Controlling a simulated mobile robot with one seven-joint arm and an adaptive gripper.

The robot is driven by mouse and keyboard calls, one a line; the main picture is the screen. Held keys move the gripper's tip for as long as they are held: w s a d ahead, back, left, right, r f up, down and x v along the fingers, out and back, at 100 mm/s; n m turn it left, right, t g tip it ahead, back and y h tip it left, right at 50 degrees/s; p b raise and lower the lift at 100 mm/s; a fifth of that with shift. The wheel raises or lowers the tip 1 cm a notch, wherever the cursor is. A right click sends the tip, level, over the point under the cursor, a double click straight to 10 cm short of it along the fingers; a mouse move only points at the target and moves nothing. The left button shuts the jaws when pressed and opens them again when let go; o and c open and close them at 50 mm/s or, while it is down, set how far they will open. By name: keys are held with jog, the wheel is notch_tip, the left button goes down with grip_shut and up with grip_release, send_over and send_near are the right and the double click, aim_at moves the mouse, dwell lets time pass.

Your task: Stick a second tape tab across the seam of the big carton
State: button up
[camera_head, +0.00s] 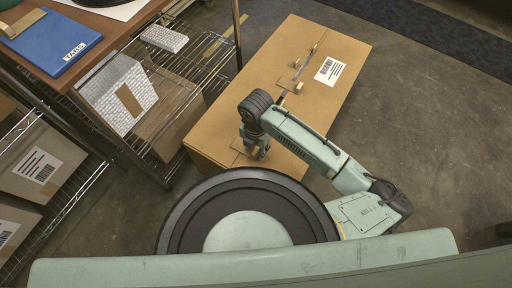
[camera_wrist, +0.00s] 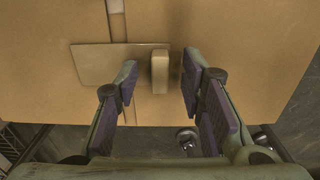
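The big carton (camera_head: 310,85) stands on the floor with a seam along its top. A tan tab with an upright block grip (camera_wrist: 160,72) lies across the seam strip (camera_wrist: 116,20) at the carton's near end in the wrist view. The same tab (camera_head: 240,146) shows beside my gripper (camera_head: 256,153) in the head view. In the wrist view my gripper (camera_wrist: 158,78) is open, its fingers on either side of the block with gaps. Another tab (camera_head: 288,84) with a block lies across the seam farther along.
A blue pad marked TABS (camera_head: 50,42) lies on the brown table (camera_head: 110,30) at upper left. A wire shelf (camera_head: 205,55) with a white brick-patterned box (camera_head: 118,92) stands left of the carton.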

notch_tip(320, 180, up, 12)
dwell(0.4)
jog(key=shift+f, duration=0.1)
